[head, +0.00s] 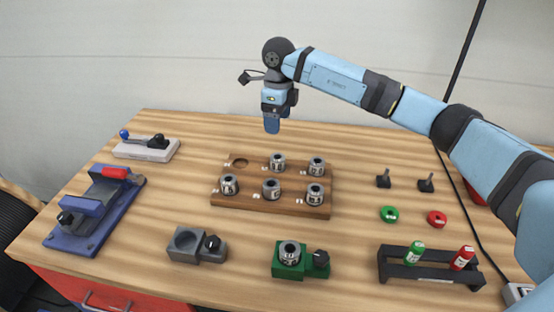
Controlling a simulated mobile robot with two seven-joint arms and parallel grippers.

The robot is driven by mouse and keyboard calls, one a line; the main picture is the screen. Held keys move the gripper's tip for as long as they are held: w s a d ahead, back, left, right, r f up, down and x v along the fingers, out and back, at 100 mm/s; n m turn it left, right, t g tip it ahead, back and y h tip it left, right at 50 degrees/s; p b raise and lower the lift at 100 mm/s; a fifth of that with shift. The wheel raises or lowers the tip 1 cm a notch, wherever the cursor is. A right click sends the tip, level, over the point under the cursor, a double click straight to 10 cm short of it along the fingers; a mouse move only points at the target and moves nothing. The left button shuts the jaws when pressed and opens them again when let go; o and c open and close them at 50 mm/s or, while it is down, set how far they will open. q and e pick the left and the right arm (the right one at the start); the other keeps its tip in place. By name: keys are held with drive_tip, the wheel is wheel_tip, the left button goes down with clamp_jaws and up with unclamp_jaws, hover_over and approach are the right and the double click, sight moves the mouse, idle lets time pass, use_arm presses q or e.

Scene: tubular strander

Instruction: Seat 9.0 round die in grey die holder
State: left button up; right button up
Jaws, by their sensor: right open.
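The grey die holder (186,246) stands at the front left of the table, with an empty round recess and a black knob on its right side. A wooden die rack (270,206) in the middle holds several round metal dies, such as one at its front left (229,185). Its back left hole (238,162) is empty. The size labels are too small to read, so I cannot tell which die is the 9.0. My right gripper (272,126) is open and empty, pointing down above the back of the rack. My left gripper is not in view.
A green holder (285,270) with a die in it stands right of the grey one. A blue vise-like fixture (92,215) and a lever device (146,150) are at left. A black stand (430,270) with green and red cylinders is at front right, near green (389,214) and red (437,218) rings.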

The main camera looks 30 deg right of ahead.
drive_tip(key=f, duration=0.3)
drive_tip(key=shift+s, duration=0.3)
hover_over(278, 156)
wheel_tip(278, 156, down, 4)
drive_tip(key=shift+d, duration=0.1)
drive_tip(key=shift+s+f, duration=0.1)
drive_tip(key=shift+f, duration=0.65)
drive_tip(key=f, duration=0.4)
drive_tip(key=shift+a+f, duration=0.2)
drive_tip(key=shift+f, duration=0.05)
drive_tip(key=shift+c, duration=0.8)
drive_tip(key=c, duration=1.1)
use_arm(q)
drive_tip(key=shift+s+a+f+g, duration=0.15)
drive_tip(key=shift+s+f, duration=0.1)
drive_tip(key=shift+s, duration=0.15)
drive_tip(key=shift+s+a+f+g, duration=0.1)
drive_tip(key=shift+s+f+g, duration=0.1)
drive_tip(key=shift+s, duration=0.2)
use_arm(e)
drive_tip(key=shift+r, duration=0.15)
drive_tip(key=shift+c, duration=0.4)
drive_tip(key=shift+r, duration=0.1)
